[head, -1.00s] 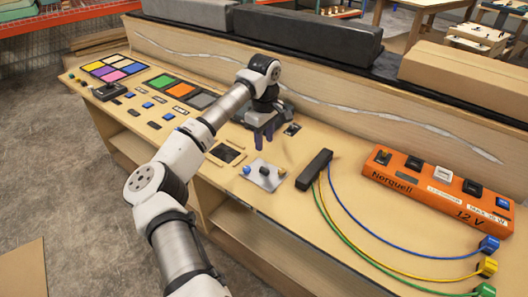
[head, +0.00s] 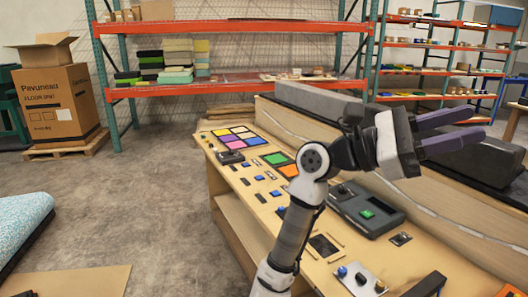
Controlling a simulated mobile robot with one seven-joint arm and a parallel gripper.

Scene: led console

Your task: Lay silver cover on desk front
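A silver plate (head: 360,279) with a blue knob and a darker knob lies on the desk (head: 420,262), near its front edge at the bottom of the head view. I see no other silver piece that I can name as the cover. My gripper (head: 475,124) is raised above the desk at the right. Its two purple fingers point right, with a gap between them and nothing visible in it. The gripper is well above the silver plate and apart from it.
A dark console with a green button (head: 366,213) stands behind a dark rectangular opening (head: 323,245). Coloured tiles (head: 233,138) and small switches fill the desk's left part. Grey padded blocks (head: 465,160) line the back. Open floor (head: 150,180) lies left, with a carton (head: 58,98) beyond.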

